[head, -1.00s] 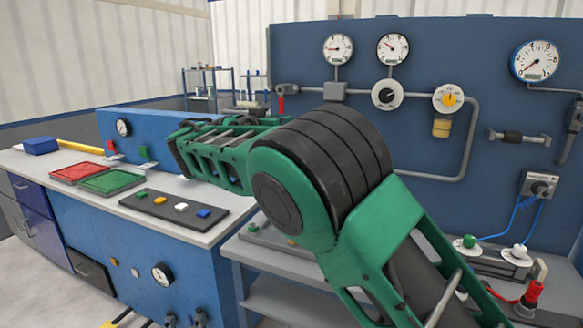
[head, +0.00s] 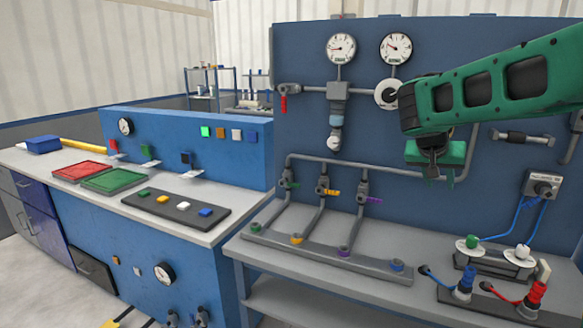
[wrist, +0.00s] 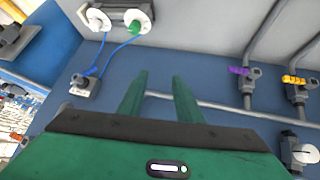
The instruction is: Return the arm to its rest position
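My green arm (head: 500,85) reaches in from the right edge of the head view, in front of the blue panel. My gripper (head: 436,165) hangs at its left end, over the right part of the bench and to the right of the pipe valves. In the wrist view my gripper (wrist: 158,77) shows two green fingers apart with nothing between them. It touches nothing that I can see.
The grey bench (head: 330,235) carries a pipe rack (head: 320,257) and cable connectors (head: 465,285) at right. Gauges (head: 341,48) and pipes cover the blue panel. A red tray (head: 80,170) and a green tray (head: 112,180) lie on the left counter.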

